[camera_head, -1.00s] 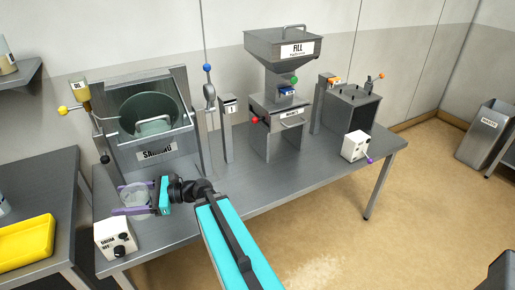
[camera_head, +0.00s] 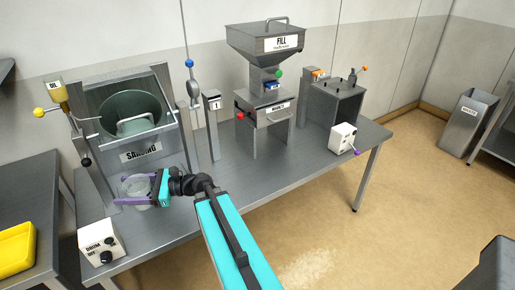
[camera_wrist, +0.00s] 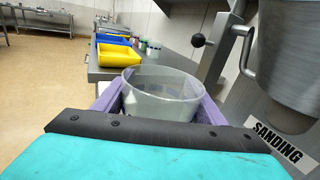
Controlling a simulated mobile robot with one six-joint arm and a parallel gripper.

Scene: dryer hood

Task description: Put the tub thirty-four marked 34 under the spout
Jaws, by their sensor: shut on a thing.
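A clear, translucent round tub (camera_head: 136,188) is held between the purple fingers of my gripper (camera_head: 137,190), at the front left of the steel bench. In the wrist view the tub (camera_wrist: 160,95) stands upright between the purple fingers (camera_wrist: 163,105), with its open rim up. I cannot read a number on it. It is in front of the machine labelled SANDING (camera_head: 140,151), below and ahead of its drum (camera_head: 133,115). I cannot make out for sure which part is the spout. I cannot tell whether the tub touches the bench.
A drum control box (camera_head: 102,241) stands at the bench's front left corner. The FILL hopper (camera_head: 270,45) stands further right, with a white box (camera_head: 343,137) beyond it. A yellow tray (camera_head: 16,249) lies on the left table. The bench front between my arm and the hopper is clear.

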